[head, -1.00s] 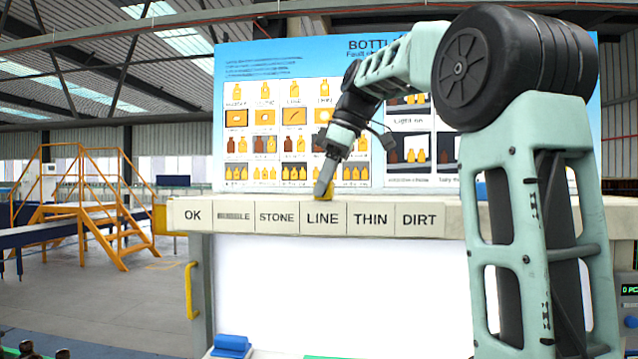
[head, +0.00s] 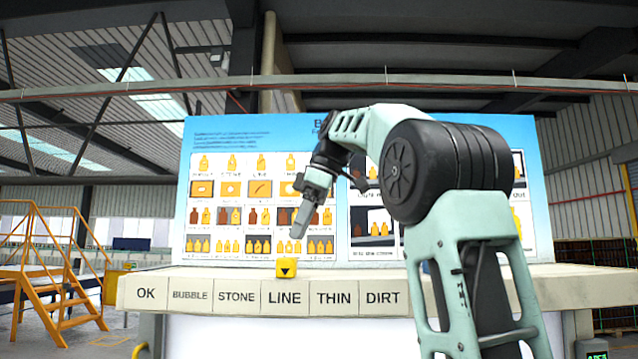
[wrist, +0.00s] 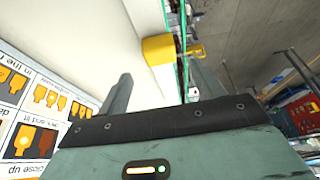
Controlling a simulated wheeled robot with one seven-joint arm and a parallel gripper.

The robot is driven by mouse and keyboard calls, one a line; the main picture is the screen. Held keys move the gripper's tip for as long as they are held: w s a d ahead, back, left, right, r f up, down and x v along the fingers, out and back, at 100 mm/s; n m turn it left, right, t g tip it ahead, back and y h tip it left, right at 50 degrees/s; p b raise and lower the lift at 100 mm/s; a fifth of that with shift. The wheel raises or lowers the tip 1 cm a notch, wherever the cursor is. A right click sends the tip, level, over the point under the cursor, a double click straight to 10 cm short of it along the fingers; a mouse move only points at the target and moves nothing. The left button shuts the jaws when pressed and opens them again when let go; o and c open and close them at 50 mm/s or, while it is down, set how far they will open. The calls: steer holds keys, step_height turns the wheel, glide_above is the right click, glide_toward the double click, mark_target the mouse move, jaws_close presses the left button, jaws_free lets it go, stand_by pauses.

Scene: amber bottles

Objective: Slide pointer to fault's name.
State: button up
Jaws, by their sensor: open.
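The yellow pointer (head: 286,268) with a black down arrow sits on the ledge, directly above the LINE label (head: 284,298). The label strip reads OK, BUBBLE, STONE, LINE, THIN, DIRT from left to right. My gripper (head: 298,232) is above the pointer and slightly to its right, apart from it. In the wrist view my gripper's two fingers (wrist: 162,88) are spread with nothing between them. The pointer (wrist: 158,50) shows beyond the fingertips there, on the pale ledge. Its arrow face is not readable in that view.
A bottle fault chart (head: 230,128) stands upright behind the ledge (head: 225,277), partly hidden by my arm. The ledge on either side of the pointer looks clear. Yellow steps (head: 45,280) stand on the floor at the left.

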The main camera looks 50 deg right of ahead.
steer(key=p+v, duration=0.4)
steer(key=v, duration=0.6)
steer(key=shift+r+p, duration=0.3)
steer(key=shift+p, duration=0.05)
